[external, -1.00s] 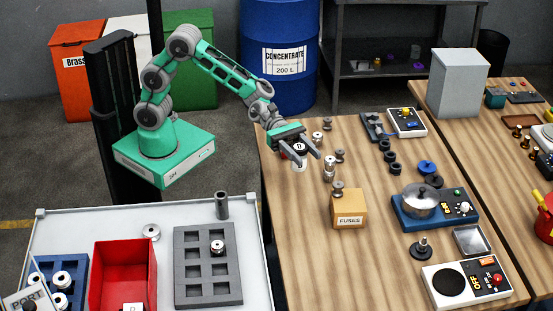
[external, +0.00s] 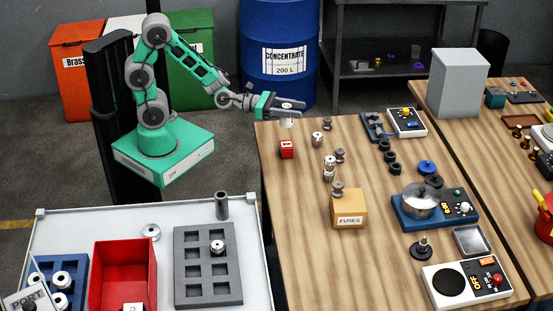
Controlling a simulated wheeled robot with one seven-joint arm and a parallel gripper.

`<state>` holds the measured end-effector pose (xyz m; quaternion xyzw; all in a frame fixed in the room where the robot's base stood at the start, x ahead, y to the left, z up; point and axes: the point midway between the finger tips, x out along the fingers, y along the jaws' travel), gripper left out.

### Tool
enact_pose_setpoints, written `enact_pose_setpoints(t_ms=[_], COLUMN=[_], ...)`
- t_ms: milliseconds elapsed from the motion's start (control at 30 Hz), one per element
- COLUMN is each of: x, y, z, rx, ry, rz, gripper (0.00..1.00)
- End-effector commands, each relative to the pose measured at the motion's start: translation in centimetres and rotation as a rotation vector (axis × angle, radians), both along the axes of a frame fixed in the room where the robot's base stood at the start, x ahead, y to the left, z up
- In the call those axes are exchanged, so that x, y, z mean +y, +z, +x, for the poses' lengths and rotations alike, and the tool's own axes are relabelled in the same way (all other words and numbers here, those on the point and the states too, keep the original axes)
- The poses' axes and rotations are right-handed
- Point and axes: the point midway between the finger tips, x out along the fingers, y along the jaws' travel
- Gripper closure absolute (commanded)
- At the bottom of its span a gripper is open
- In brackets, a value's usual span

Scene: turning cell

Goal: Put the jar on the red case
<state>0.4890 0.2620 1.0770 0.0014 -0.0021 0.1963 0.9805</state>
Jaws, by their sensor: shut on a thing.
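A small white jar (external: 287,123) is held in my gripper (external: 299,112), which is shut on it. The fingers cover its upper part, and its pale lower part hangs below them. The small red case (external: 286,149) stands on the wooden table near its left back corner, with a white label on its front. In the picture the jar is straight above the red case with a gap between them. I cannot tell from this one view whether it is over the case in depth.
Several metal fittings (external: 317,138) stand just right of the red case. A yellow fuses box (external: 349,208) is nearer the front. A blue drum (external: 279,55) stands behind the table. The table's left edge is close to the case.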

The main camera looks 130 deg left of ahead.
Motion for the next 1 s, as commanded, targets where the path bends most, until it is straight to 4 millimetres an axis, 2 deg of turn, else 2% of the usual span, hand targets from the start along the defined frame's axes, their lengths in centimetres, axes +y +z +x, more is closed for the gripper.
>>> enact_pose_setpoints(t_ms=[100,400,767,800,1000], x=[0.1,0.1,0.0,0.0,0.0], y=[-2.7,-7.9,-8.1,-8.1,-8.0], z=[0.0,0.0,0.0,0.1,0.1], rx=[0.004,0.003,0.001,0.002,0.002], ry=[0.002,0.001,0.0,0.0,0.0], rz=[-0.006,-0.006,-0.003,-0.003,-0.003], gripper=[0.99,0.99,0.99,0.53,0.37])
